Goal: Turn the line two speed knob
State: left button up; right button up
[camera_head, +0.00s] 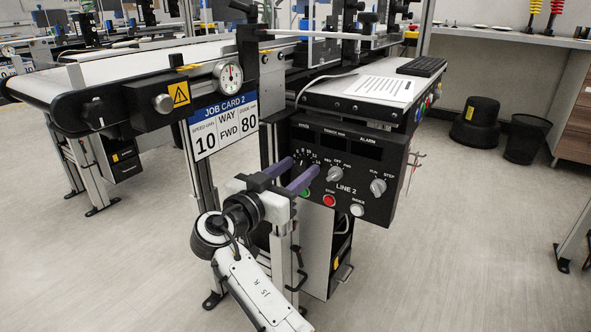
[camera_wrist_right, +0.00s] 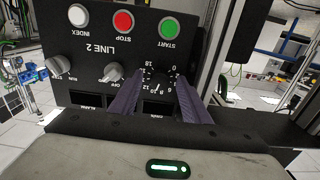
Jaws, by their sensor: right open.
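The speed knob itself I cannot make out clearly. My right gripper (camera_head: 303,168) is open, its two purple fingers pointing at the panel over the dial area. In the right wrist view the gripper (camera_wrist_right: 163,82) has its fingers on either side of the dial; I cannot tell whether they touch anything. My left gripper is not in view.
Close by are a REV/OFF/FWD knob (camera_head: 335,173), a RUN/STEP knob (camera_head: 378,187), a green START button (camera_head: 305,191), a red STOP button (camera_head: 330,200) and a white INDEX button (camera_head: 357,210).

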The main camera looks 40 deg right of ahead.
jog(key=c, duration=1)
jog(key=shift+c, duration=0.2)
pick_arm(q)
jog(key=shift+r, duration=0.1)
pick_arm(e)
jog(key=shift+r+n+p, duration=0.15)
jog(key=shift+n+p, duration=0.45)
jog(key=shift+n, duration=0.6)
pick_arm(q)
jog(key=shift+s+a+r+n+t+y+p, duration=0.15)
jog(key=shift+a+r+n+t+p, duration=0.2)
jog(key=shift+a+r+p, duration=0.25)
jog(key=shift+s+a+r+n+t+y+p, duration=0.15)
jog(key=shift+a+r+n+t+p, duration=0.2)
jog(key=shift+p, duration=0.3)
pick_arm(e)
jog(key=shift+n, duration=1.7)
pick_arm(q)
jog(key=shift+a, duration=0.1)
pick_arm(e)
jog(key=o, duration=1)
